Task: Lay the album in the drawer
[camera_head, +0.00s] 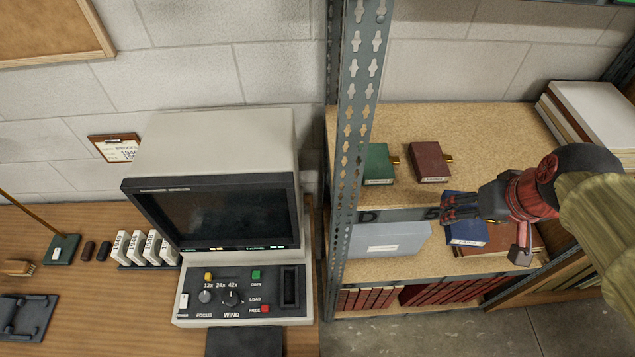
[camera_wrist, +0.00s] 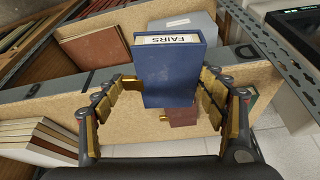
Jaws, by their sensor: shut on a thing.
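A blue album (camera_head: 466,234) with a white label is at my gripper (camera_head: 458,208), in front of the steel shelf's edge. In the wrist view the album (camera_wrist: 168,75) stands between the two fingers of my gripper (camera_wrist: 170,92), its label reading FAIRS towards the camera. My gripper is shut on it. A green album (camera_head: 377,163) and a dark red album (camera_head: 429,161), each with a brass tab, lie apart on the upper shelf board. I cannot clearly make out a drawer in either view.
A grey box (camera_head: 391,240) and a reddish-brown book (camera_head: 515,241) lie on the lower shelf. A perforated steel post (camera_head: 357,130) stands left of the shelves. A microfilm reader (camera_head: 215,215) sits on the wooden desk. Stacked volumes (camera_head: 590,112) fill the shelf's right end.

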